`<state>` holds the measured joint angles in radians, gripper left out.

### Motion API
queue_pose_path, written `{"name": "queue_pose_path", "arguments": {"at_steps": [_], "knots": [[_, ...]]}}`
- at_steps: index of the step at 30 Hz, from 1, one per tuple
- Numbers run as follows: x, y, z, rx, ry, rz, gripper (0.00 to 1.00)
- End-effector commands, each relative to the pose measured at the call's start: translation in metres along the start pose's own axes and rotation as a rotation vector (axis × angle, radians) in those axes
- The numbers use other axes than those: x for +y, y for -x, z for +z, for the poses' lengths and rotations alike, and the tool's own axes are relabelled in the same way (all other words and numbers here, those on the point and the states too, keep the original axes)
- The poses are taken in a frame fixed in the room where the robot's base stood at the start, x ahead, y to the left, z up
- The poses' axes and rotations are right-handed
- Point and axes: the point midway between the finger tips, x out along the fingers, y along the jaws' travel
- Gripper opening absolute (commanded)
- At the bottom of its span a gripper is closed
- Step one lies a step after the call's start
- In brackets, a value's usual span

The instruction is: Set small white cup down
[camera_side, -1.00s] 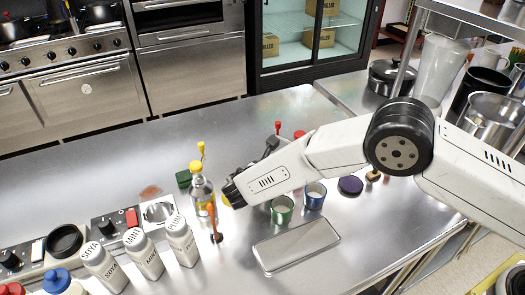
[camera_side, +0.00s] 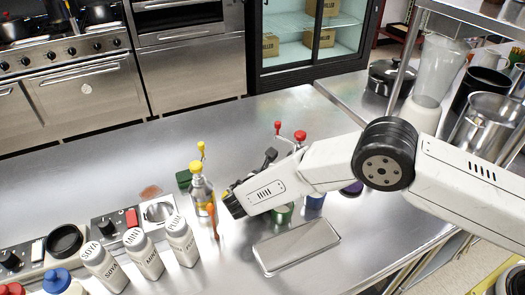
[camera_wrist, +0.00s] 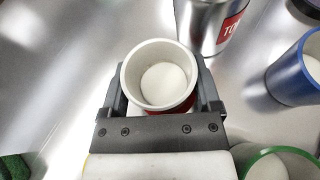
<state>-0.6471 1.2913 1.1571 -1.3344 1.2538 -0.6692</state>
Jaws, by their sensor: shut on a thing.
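The small white cup (camera_wrist: 137,85) shows from above in the wrist view, with a white rim and inside and some red low on its outer side. My gripper (camera_wrist: 162,103) is shut on it, with one dark finger at each side. In the side view my gripper (camera_side: 232,204) is low over the steel counter (camera_side: 110,180), right of a bottle with a yellow top (camera_side: 199,190). The cup is hidden there behind my gripper. I cannot tell whether its base touches the counter.
A metal container with a red label (camera_wrist: 210,22) stands close beyond the cup. A blue cup (camera_wrist: 293,72) is to the right and a green cup (camera_wrist: 275,164) at lower right. A flat tray (camera_side: 296,247) and an orange-topped upright item (camera_side: 213,220) are near my gripper.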

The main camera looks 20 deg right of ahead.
Motion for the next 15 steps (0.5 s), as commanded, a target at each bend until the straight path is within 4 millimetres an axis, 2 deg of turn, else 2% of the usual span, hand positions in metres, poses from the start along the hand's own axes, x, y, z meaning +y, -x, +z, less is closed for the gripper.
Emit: {"name": "queue_pose_path", "arguments": {"at_steps": [1, 2, 3, 15], "knots": [[0.0002, -0.0004, -0.0008, 0.000, 0.000, 0.000, 0.17], [0.0001, -0.0003, -0.0007, 0.000, 0.000, 0.000, 0.90], [0.0001, -0.0002, -0.0006, 0.000, 0.000, 0.000, 1.00], [0.0005, 0.0014, 0.0034, 0.000, -0.001, 0.001, 1.00]]}}
